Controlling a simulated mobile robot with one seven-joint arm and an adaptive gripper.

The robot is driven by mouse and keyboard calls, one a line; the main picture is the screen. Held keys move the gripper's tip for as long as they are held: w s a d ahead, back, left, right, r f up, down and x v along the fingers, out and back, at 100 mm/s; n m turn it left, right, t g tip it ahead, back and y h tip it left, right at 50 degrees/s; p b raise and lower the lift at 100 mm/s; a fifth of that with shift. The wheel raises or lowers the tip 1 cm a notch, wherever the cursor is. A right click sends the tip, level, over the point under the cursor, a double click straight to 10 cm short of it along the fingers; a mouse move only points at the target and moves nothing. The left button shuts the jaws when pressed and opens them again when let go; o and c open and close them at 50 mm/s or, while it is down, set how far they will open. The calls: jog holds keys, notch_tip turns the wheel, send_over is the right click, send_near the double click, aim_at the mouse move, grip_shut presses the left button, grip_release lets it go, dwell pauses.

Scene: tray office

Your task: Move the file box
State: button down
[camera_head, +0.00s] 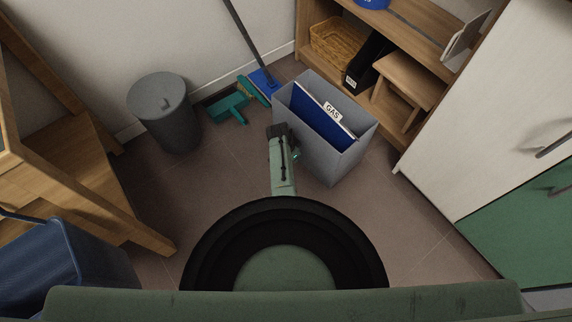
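The file box (341,167) is a grey, open-topped bin standing on the floor at centre right, in front of the shelf. A blue folder (318,117) with a white "GAS" label stands inside it, its top showing above the rim. My gripper (281,131) is at the box's left side and covers part of that wall near the rim. From this view I cannot tell whether its fingers touch or pinch the wall. The fingers are small and dark, and their opening is not clear.
A wooden shelf (399,33) is close behind the box. A white cabinet (492,110) stands right. Floor (420,216) is clear in front of the cabinet.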

jog(key=w+d+b, duration=0.2)
jog(key=d, duration=0.1)
jog(key=w+d+b, duration=0.3)
jog(key=d, duration=0.1)
jog(key=w+d+b, duration=0.2)
jog(key=d, duration=0.2)
jog(key=shift+w+f+b, duration=0.3)
jog(key=shift+w+b, duration=0.05)
jog(key=shift+b, duration=0.05)
jog(key=shift+w+d+r, duration=0.3)
jog(key=shift+d, duration=0.3)
